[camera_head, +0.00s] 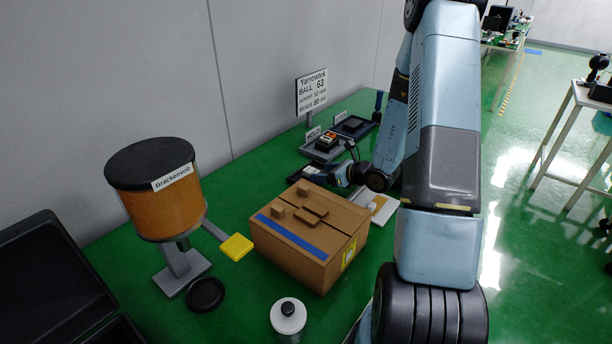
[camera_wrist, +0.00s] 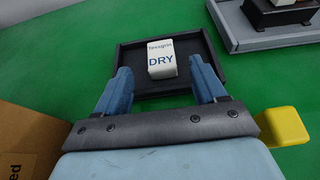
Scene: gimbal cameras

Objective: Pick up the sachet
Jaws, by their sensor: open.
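The sachet (camera_wrist: 161,59) is a small white packet marked "DRY", lying in a shallow dark tray (camera_wrist: 137,86) in the wrist view. My gripper (camera_wrist: 160,72) is open, with one blue finger on the left of the sachet and one on the right. The fingers show nearer the camera than the sachet, and nothing is held between them. In the head view my gripper (camera_head: 340,174) is low over the green table, behind the cardboard box.
The taped cardboard box (camera_head: 312,232) stands in front of my gripper and shows at the wrist view's left edge (camera_wrist: 28,140). A yellow block (camera_wrist: 284,127) is at right. A grey tray (camera_wrist: 240,38) lies beyond. An orange hopper (camera_head: 158,200) stands left.

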